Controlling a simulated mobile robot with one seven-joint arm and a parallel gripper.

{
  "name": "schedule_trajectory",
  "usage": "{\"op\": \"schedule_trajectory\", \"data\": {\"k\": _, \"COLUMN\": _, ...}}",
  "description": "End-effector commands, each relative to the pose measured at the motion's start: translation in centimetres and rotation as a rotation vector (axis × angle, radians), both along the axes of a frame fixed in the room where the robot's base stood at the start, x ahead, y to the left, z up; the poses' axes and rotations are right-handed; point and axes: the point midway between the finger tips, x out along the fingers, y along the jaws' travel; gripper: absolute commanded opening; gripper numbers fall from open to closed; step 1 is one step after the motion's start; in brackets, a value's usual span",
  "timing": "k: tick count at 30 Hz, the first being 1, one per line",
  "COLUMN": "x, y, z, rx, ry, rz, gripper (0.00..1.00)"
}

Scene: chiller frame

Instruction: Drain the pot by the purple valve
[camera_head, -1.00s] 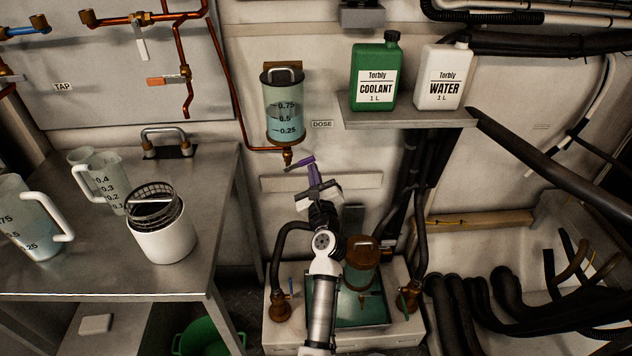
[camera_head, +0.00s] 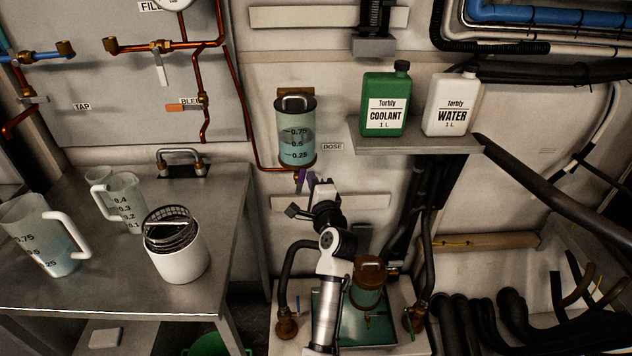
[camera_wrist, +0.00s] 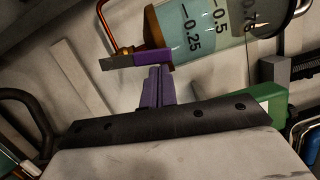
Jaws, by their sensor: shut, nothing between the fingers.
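The pot (camera_head: 296,132) is a clear cylinder with scale marks and bluish liquid, fixed on the wall beside the DOSE label. In the wrist view its lower part (camera_wrist: 195,38) shows at the top. Below its brass outlet sits the purple valve handle (camera_head: 299,182). In the wrist view the handle (camera_wrist: 153,57) lies crosswise, with a grey end at its left. My gripper (camera_head: 311,182) is shut and empty just under the pot. In the wrist view its purplish fingertips (camera_wrist: 158,70) are close below the handle; I cannot tell whether they touch. No outflow is visible.
A shelf (camera_head: 420,142) at right holds a green coolant can (camera_head: 384,105) and a white water can (camera_head: 450,105). The bench (camera_head: 110,280) at left carries jugs and a white canister (camera_head: 177,255). A brown-capped vessel (camera_head: 368,285) and black hoses stand below.

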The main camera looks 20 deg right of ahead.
Motion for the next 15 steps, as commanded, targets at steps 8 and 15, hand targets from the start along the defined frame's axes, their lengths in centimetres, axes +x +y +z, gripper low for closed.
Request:
{"op": "schedule_trajectory", "data": {"k": 8, "x": 0.4, "y": 1.3, "z": 0.8, "rx": -0.180, "ry": 0.052, "rz": 0.004, "gripper": 0.00}}
{"op": "schedule_trajectory", "data": {"k": 15, "x": 0.5, "y": 1.8, "z": 0.9, "rx": -0.265, "ry": 0.076, "rz": 0.004, "gripper": 0.00}}
